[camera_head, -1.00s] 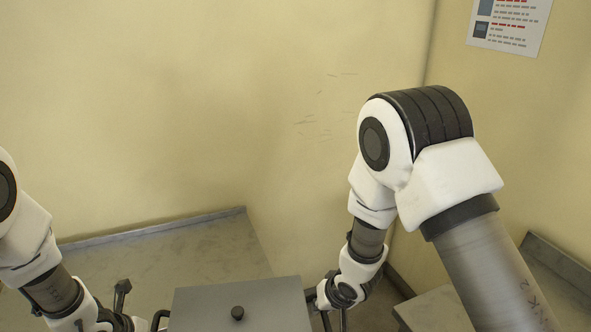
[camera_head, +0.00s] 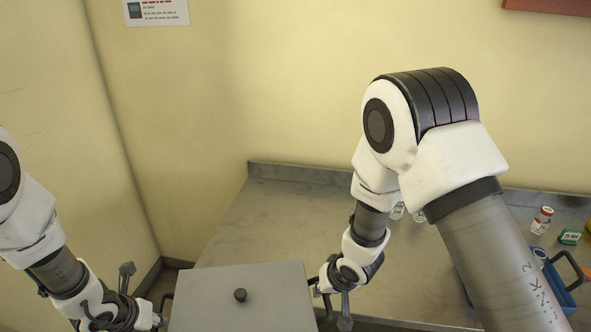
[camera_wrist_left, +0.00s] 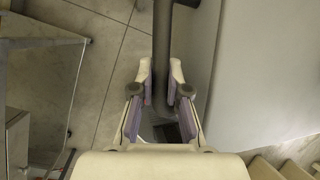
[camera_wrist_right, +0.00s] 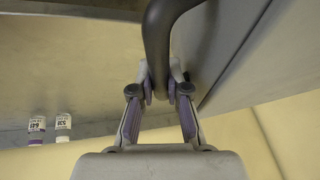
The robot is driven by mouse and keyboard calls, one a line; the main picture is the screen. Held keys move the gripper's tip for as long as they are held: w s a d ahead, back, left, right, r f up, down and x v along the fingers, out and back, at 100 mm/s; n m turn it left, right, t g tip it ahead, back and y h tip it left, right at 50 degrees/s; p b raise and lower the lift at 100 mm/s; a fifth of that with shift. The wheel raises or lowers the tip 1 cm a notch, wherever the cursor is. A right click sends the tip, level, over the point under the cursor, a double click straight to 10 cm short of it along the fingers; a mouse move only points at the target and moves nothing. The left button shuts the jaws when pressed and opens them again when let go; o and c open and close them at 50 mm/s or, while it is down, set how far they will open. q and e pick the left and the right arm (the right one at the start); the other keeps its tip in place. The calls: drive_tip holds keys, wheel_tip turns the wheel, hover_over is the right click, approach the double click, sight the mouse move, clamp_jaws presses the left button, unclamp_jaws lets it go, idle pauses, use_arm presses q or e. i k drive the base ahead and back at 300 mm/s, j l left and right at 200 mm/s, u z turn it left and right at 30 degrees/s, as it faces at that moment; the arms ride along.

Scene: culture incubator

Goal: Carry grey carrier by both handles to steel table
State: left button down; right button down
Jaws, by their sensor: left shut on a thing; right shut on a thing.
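The grey carrier (camera_head: 215,300) is a box with a flat lid and a dark round knob, at the bottom middle of the head view. Its side also shows in the left wrist view (camera_wrist_left: 245,80). My left gripper (camera_wrist_left: 163,95) is shut on the carrier's dark left handle (camera_wrist_left: 163,35). My right gripper (camera_wrist_right: 160,85) is shut on the dark right handle (camera_wrist_right: 158,35). The carrier hangs between both arms and looks about level. The steel table (camera_head: 270,215) stands beyond it, against the wall. The carrier's underside is hidden.
On the table's right are a red-capped bottle (camera_head: 542,220), a green box (camera_head: 570,237) and a blue carrier with a black handle (camera_head: 556,285). Small vials (camera_head: 397,211) stand partly behind my right arm. The table's left and middle are clear.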

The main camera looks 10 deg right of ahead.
sight(315, 260)
drive_tip(key=j+z, duration=0.1)
drive_tip(key=z, duration=0.25)
drive_tip(key=k+j+z, duration=0.1)
drive_tip(key=z, duration=0.2)
drive_tip(key=i, duration=1)
